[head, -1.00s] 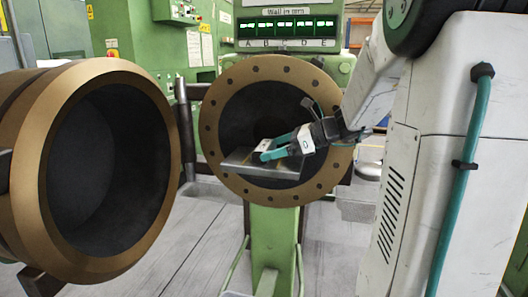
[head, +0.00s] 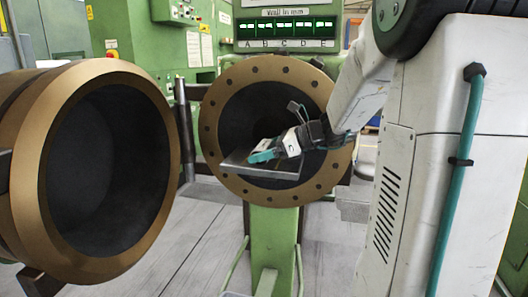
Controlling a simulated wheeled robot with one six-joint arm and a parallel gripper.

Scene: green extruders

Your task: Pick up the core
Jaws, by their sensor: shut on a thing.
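My gripper (head: 258,157), with teal fingers, is in the middle of the head view, low over a grey metal plate. It is shut on the core, which is small and mostly hidden by the fingers and hard to make out at this size. I cannot tell whether the core still touches the plate. The grey plate (head: 282,176) is in front of the opening of a bronze flanged ring.
The bronze flanged ring (head: 222,176) with bolt holes stands on a green post (head: 273,240) behind the plate. A large bronze-rimmed cylinder (head: 150,235) fills the left. Green machinery with a lit display panel (head: 286,28) is behind.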

